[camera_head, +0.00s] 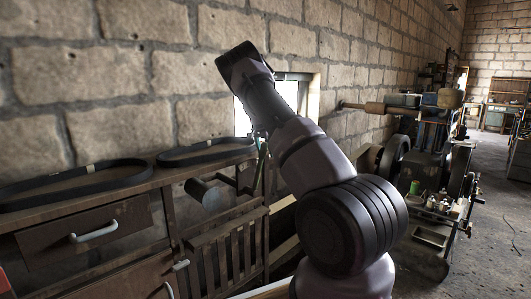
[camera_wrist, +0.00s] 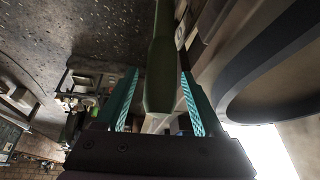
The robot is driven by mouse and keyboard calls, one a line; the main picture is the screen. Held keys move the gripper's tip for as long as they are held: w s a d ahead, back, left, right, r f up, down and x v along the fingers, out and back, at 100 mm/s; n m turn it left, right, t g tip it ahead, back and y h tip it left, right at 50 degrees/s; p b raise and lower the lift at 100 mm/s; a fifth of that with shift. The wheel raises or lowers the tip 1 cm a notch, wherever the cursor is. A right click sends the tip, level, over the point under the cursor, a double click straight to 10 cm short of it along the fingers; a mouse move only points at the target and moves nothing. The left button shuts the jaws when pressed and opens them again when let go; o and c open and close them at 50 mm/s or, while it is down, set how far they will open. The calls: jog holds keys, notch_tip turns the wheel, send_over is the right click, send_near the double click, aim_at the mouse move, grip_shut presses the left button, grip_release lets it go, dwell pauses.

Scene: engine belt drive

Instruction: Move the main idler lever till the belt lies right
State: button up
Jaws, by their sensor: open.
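A dark green handle (camera_wrist: 162,75), which looks like the idler lever's grip, runs down the middle of the wrist view. My gripper (camera_wrist: 158,100) is open, with one teal-padded finger on each side of the handle. A gap shows on both sides, so the fingers do not appear to grip it. A black belt (camera_head: 80,182) lies as a loop on the wooden bench top. I cannot see a belt running on pulleys.
A second black belt loop (camera_head: 207,151) lies further along the bench. Drawers with handles (camera_head: 93,232) are below. A cluttered machine cart (camera_head: 440,205) stands at the right. Floor is clear at far right.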

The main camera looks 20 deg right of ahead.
jog(key=shift+w+f, duration=0.1)
jog(key=shift+f, duration=0.1)
grip_shut()
dwell(1.4)
